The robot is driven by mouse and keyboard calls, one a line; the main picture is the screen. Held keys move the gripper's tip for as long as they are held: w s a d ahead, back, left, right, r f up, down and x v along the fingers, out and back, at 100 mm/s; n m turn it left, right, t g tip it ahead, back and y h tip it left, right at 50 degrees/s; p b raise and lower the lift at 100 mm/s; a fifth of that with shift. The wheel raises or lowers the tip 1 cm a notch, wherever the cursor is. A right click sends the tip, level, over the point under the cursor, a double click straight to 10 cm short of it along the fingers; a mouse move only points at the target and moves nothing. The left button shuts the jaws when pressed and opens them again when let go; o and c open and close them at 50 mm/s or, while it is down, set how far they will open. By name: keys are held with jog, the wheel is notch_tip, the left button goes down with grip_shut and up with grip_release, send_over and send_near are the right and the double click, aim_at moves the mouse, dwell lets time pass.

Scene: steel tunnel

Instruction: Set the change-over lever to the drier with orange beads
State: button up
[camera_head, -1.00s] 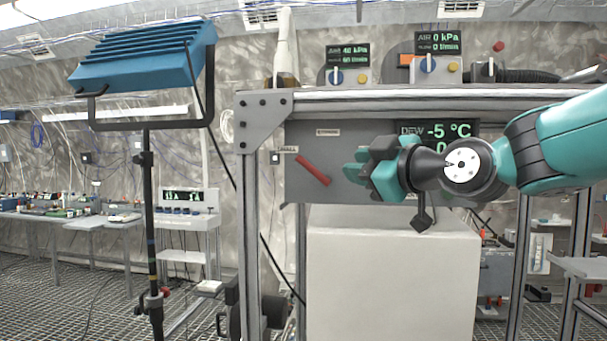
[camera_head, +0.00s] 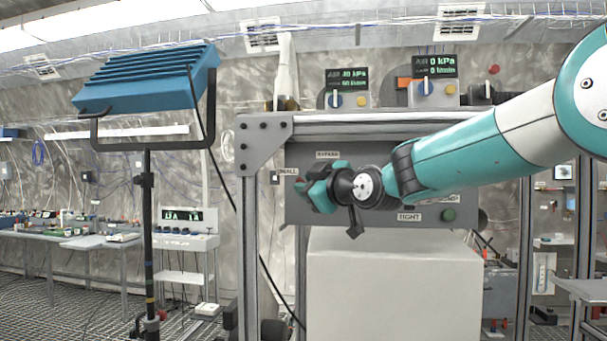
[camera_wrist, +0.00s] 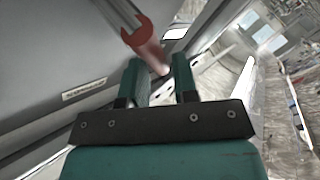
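The red lever (camera_wrist: 147,48) shows in the wrist view on the grey panel, its lower end just ahead of and between my fingertips; I cannot tell contact. In the head view my gripper hides it. My gripper (camera_head: 307,188) is in front of the left part of the grey panel (camera_head: 375,160). In the wrist view my gripper (camera_wrist: 158,72) has its two fingers apart, with nothing held between them. Panel labels read BYPASS (camera_head: 327,154), SMALL (camera_head: 289,171) and TIGHT (camera_head: 409,217). I cannot make out orange beads or either drier.
A white box (camera_head: 390,285) stands below the panel. A steel frame post (camera_head: 248,230) and a blue lamp on a stand (camera_head: 150,80) are to the left. Displays (camera_head: 347,80) and knobs sit on top of the frame.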

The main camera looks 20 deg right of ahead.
jog(key=shift+x, duration=1.05)
grip_shut()
